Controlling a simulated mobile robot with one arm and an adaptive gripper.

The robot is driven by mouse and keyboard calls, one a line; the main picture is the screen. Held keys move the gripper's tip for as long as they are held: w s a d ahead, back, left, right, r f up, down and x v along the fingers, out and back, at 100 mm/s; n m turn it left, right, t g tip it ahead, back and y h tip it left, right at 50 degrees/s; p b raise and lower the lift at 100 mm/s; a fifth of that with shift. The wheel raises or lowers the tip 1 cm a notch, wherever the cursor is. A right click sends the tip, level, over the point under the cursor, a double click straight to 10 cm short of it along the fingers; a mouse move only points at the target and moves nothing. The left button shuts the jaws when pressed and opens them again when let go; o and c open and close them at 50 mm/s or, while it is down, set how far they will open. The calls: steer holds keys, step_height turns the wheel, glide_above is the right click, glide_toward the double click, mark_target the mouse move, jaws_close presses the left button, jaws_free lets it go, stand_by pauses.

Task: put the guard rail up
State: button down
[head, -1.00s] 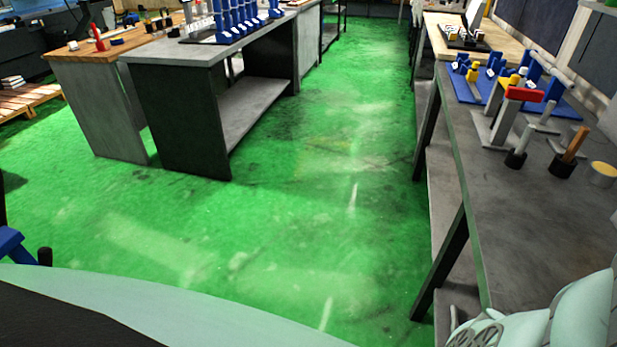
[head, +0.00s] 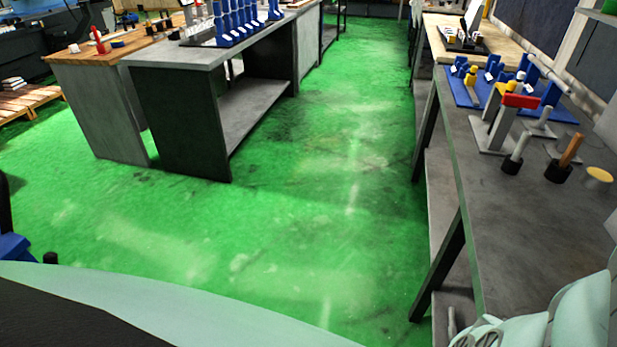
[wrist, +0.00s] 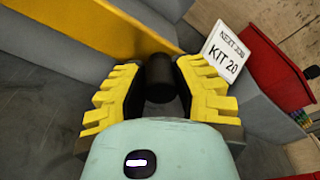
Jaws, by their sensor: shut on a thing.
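My gripper (wrist: 160,68) shows in the wrist view, its two yellow-ridged fingers closed on either side of a short black cylindrical grip (wrist: 160,85). A yellow bar (wrist: 95,25) runs across the upper left of the wrist view, just beyond the left finger, and looks like the guard rail. I cannot tell how the black grip joins the yellow bar. My gripper and the rail are not visible in the head view.
Grey machine surfaces lie around the grip. In the head view, the green floor (head: 290,220) is open between a grey bench (head: 215,52) and a right-hand workbench (head: 510,215).

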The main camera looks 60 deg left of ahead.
steer(key=c, duration=0.7)
jaws_free()
steer(key=v, duration=1.2)
steer(key=shift+w, duration=0.1)
steer(key=shift+f, duration=0.1)
